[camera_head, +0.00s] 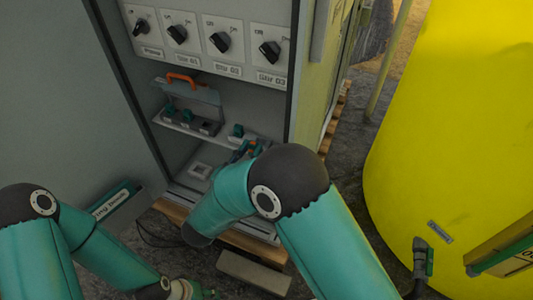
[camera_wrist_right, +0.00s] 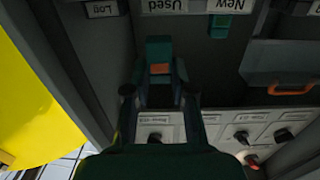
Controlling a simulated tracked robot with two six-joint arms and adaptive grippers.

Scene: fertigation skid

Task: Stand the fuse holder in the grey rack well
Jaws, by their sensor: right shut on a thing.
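The fuse holder (camera_wrist_right: 158,47), a green block with an orange patch, is between the fingers of my right gripper (camera_wrist_right: 160,90) in the right wrist view. The gripper is shut on it. In the head view this gripper (camera_head: 245,148) is inside the cabinet by the shelf's right end, partly hidden by my arm. Upside-down "Used" (camera_wrist_right: 165,6) and "New" (camera_wrist_right: 225,5) labels lie just beyond the holder on dark grey surfaces. I cannot tell which opening is the grey rack well. My left gripper (camera_head: 203,292) is low at the bottom edge; its fingers are unclear.
Another green piece (camera_wrist_right: 221,26) sits by "New". A knob panel (camera_head: 205,40) overhangs the shelf. A pale square fixture (camera_head: 199,171) is below. A yellow tank (camera_head: 460,120) stands right.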

